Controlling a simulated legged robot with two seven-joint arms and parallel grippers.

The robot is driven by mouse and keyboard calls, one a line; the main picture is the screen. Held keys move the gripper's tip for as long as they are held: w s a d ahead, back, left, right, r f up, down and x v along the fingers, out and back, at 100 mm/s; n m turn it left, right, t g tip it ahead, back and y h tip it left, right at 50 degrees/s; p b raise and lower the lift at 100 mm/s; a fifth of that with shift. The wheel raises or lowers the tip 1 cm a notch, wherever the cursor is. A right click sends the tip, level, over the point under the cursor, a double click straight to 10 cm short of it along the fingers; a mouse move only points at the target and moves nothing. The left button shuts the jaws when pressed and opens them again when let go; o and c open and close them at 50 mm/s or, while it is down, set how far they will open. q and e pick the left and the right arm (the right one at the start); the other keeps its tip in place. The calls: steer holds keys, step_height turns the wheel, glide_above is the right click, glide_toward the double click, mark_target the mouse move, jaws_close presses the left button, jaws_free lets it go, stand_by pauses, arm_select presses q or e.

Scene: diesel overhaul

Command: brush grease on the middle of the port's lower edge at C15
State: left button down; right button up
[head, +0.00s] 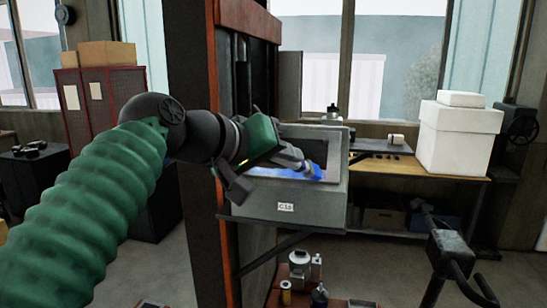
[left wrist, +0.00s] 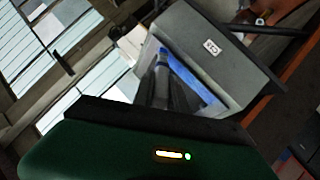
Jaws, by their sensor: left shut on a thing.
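The grey housing (head: 254,199) with the C15 label (head: 286,207) sits on a bracket at the dark column. My left gripper (head: 283,152) is at the port, shut on a slim brush (head: 297,160), mostly hidden by the fingers. The brush's blue tip (left wrist: 163,52) points into the port by the lower edge. I cannot tell whether it touches. My right gripper is not in view.
A workbench (head: 440,167) with white boxes (head: 460,135) stands behind right. A dark stand with handles (head: 452,248) is at lower right. Bottles and cans (head: 300,265) stand low beneath the housing. A red cabinet (head: 100,110) is at back left.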

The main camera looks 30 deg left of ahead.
arm_select(q)
steer(key=s+a+p, duration=0.3)
steer(key=a, duration=1.1)
steer(key=shift+s+a, duration=0.2)
stand_by(1.1)
steer(key=s+d+r+p, duration=0.1)
steer(key=s+r+p, duration=0.2)
steer(key=r, duration=0.2)
steer(key=shift+s, duration=0.3)
